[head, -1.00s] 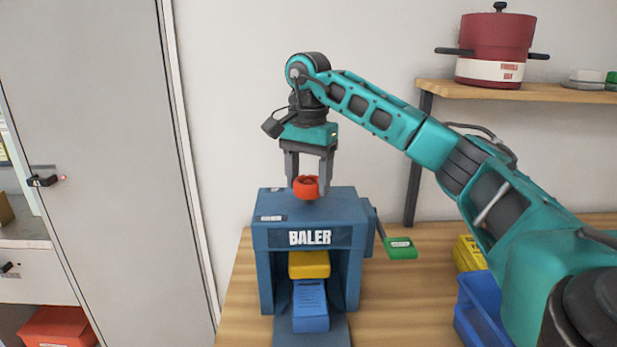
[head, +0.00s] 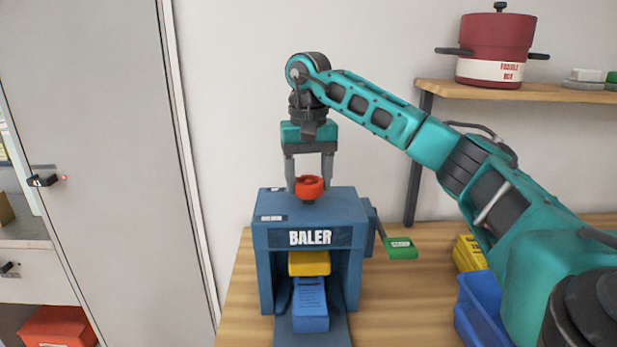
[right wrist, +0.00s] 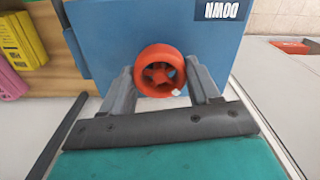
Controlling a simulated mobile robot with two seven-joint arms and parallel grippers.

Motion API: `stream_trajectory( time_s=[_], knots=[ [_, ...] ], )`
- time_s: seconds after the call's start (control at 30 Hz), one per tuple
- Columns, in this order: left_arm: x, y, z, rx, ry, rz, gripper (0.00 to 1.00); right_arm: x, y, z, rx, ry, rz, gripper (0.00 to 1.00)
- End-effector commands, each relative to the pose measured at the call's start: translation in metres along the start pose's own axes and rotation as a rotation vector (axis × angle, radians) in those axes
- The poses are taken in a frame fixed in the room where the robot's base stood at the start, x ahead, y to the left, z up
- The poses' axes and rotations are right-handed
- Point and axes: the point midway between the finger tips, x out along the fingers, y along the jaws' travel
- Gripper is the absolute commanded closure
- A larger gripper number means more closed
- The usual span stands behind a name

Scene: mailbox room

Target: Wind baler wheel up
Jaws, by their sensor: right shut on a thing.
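The blue baler (head: 262,240) stands on the wooden table, with a red wheel (head: 309,187) on its top. My right gripper (head: 309,185) points straight down over it, shut on the wheel with one finger on each side. In the right wrist view the spoked wheel (right wrist: 160,71) sits between the two fingers (right wrist: 163,88). A yellow press block (head: 309,263) shows inside the baler's opening, above a blue block (head: 310,305). A "DOWN" label (right wrist: 221,11) is on the top. My left gripper is not in view.
A lever with a green handle (head: 401,248) sticks out at the baler's right side. A blue bin (head: 480,318) and a yellow item (head: 468,253) stand further right, under my arm. A shelf (head: 440,90) holds a red pot (head: 496,50).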

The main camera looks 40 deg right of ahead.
Motion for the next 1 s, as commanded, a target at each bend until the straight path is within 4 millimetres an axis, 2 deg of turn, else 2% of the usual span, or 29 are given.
stream_trajectory(
  time_s=[0.53, 0.57, 0.8, 1.0],
  knots=[
    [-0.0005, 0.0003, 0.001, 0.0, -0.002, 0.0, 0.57, -0.0006, -0.0005, 0.0001, -0.028, 0.001, -0.002, 0.7],
    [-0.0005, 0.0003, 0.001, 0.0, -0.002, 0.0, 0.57, -0.0006, -0.0005, 0.0001, -0.027, 0.001, -0.002, 0.36],
    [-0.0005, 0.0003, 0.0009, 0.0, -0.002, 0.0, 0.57, -0.0003, -0.0003, 0.0001, -0.025, 0.001, -0.001, 0.14],
    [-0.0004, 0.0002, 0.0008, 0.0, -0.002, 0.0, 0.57, -0.0001, -0.0001, 0.0, -0.023, 0.0, 0.0, 0.14]
  ],
)
